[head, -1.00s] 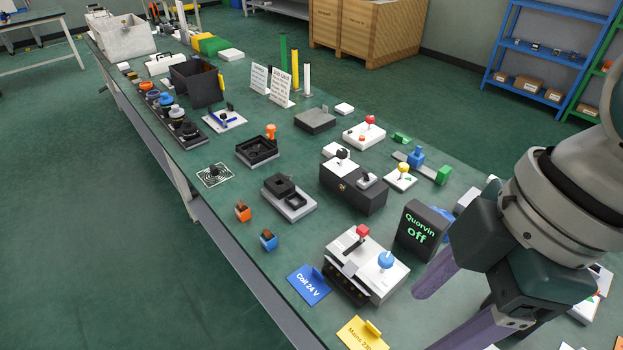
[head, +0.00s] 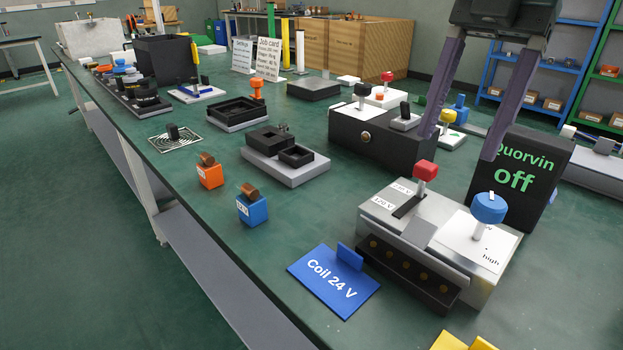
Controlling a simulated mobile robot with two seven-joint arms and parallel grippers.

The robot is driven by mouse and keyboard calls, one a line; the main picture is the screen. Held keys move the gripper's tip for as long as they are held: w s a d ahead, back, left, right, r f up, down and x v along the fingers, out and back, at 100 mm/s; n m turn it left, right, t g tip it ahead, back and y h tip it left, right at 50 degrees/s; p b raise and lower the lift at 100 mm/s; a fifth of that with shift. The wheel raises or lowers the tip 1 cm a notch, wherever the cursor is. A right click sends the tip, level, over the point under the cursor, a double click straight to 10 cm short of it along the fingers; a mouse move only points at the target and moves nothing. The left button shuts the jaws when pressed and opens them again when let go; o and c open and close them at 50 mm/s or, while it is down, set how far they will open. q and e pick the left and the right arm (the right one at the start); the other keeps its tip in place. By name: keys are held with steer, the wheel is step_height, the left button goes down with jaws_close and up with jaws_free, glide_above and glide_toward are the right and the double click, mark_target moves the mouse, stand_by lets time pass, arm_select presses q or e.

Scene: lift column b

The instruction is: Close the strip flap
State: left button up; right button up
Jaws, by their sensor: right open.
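A light grey box (head: 386,213) stands at the front right, with a red-topped lever (head: 425,172) and a blue knob (head: 488,209) on top. A black strip (head: 405,272) with several brass-coloured contacts runs along its near side, and the contacts are exposed. A small grey plate (head: 420,233) slants up at the box's near top edge, above the strip; I cannot tell for sure whether it is the flap. My right gripper (head: 462,147) is open and empty, fingers pointing down, above and beyond the box. My left gripper is out of view.
A black display (head: 520,178) reading "Quorvin off" stands behind the box. A blue "Coil 24 V" card (head: 334,282) lies at its near left, and a yellow card (head: 462,342) in front. A dark switch box (head: 380,141) stands farther back. Bare bench top (head: 310,215) lies left of the box.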

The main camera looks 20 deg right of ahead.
mark_target(420, 230)
steer(key=b+x, duration=0.1)
steer(key=x, duration=0.8)
steer(key=shift+s+a+f+b, duration=0.15)
steer(key=shift+f+b, duration=0.2)
jaws_close()
